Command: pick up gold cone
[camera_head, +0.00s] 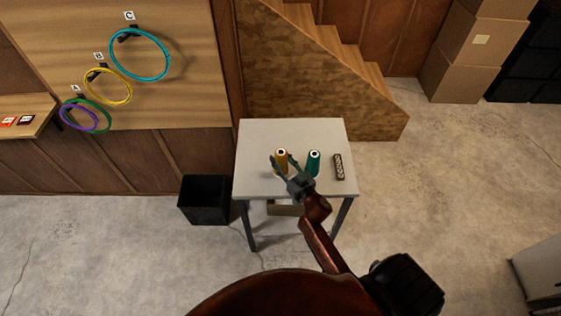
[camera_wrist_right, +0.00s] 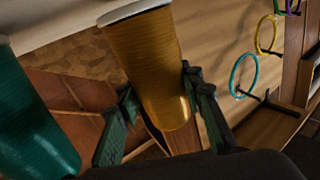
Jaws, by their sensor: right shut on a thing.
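The gold cone (camera_head: 282,156) is a gold thread cone on the left of the small table's top in the head view. My right gripper (camera_head: 281,168) is shut on it, with one finger on each side. In the right wrist view the gold cone (camera_wrist_right: 152,65) fills the middle, between the green-grey fingers of my right gripper (camera_wrist_right: 160,112). In the head view I cannot tell whether its base touches the table. My left gripper is not in view.
A teal cone (camera_head: 314,163) stands close to the right of the gold one on the white table (camera_head: 255,135). A dark slotted block (camera_head: 339,168) lies farther right. A black bin (camera_head: 204,199) stands left of the table. Coloured rings hang on the wall board (camera_head: 180,95).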

